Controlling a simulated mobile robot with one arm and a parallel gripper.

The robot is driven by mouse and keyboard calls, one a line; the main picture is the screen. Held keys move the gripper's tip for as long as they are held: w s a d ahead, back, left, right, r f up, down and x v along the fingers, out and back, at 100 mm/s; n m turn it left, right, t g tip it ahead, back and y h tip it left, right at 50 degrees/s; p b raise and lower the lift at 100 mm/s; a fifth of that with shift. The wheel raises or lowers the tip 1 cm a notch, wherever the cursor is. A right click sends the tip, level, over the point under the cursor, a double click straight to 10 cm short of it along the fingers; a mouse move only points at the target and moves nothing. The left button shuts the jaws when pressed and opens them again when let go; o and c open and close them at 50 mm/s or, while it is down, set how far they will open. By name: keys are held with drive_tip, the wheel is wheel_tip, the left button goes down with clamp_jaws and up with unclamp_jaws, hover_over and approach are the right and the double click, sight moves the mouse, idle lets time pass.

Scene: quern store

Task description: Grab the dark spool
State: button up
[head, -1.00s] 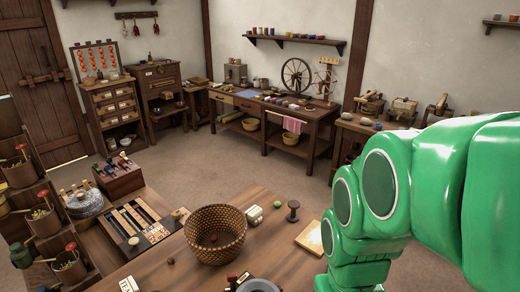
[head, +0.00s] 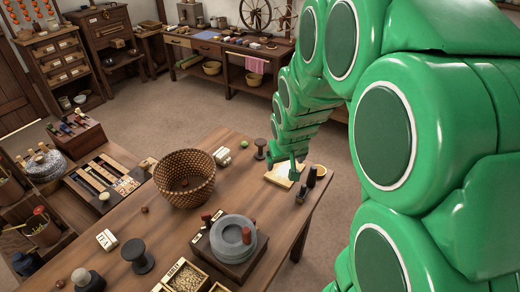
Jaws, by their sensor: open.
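A dark spool (head: 260,149) stands upright near the far edge of the wooden table, behind and left of my gripper. A second, larger-looking dark spool-shaped piece (head: 137,256) stands upright near the table's front left. My gripper (head: 294,174) is small in the head view, at the end of my green arm, low over the table's right side by a pale board. It is open, apart from both spools, and I see nothing held. The fingers are too small to make out in detail.

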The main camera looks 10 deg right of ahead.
drive_tip(key=w+d+f+t, duration=0.15)
drive_tip(key=w+f, duration=0.25)
drive_tip(key=w, duration=0.4)
drive_tip(key=w+f+t, duration=0.3)
drive_tip(key=w+f, duration=0.1)
drive_tip(key=w, duration=0.4)
drive_tip(key=n+t+y, duration=0.1)
drive_tip(key=t+y, duration=0.2)
approach(259, 142)
drive_tip(key=shift+w+d+f, duration=0.15)
drive_tip(key=shift+w+f, duration=0.85)
drive_tip(key=shift+f, duration=0.1)
drive_tip(key=shift+w+f+t, duration=0.5)
drive_tip(key=shift+f+t, duration=0.05)
drive_tip(key=shift+f, duration=0.05)
drive_tip(key=shift+r+x, duration=0.2)
drive_tip(key=shift+x, duration=3.7)
drive_tip(key=shift+w, duration=0.1)
drive_tip(key=c, duration=1.2)
